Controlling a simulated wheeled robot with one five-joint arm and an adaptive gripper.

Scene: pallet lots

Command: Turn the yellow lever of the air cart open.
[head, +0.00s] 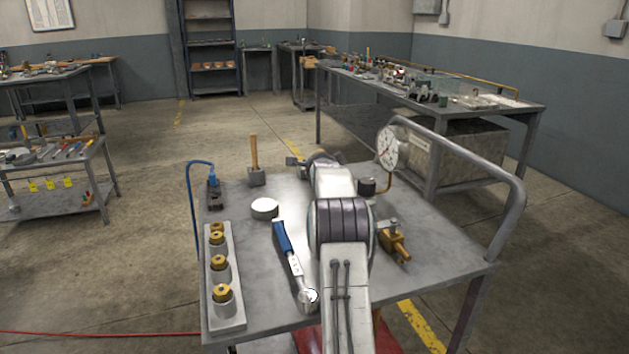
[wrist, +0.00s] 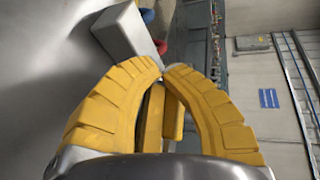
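The cart (head: 455,262) stands in front of me with a round white gauge (head: 387,148) at its right back. A brass valve fitting (head: 398,244) lies on the right side of its top, right of my arm. I cannot pick out a yellow lever for certain in either view. My gripper (wrist: 163,71) has yellow fingers curved inward, tips almost meeting, in the wrist view. Yellow bars show between the fingers; I cannot tell them from gripper parts, and no held object is clear. In the head view my arm reaches over the cart and hides the fingers.
The cart also bears a wooden-handled mallet (head: 256,173), a white round lid (head: 265,208), a blue-handled wrench (head: 287,248) and a rack (head: 224,310) with brass-topped fittings. A curved rail (head: 510,200) bounds its right side. A pale grey block (wrist: 124,36) is beyond my fingers.

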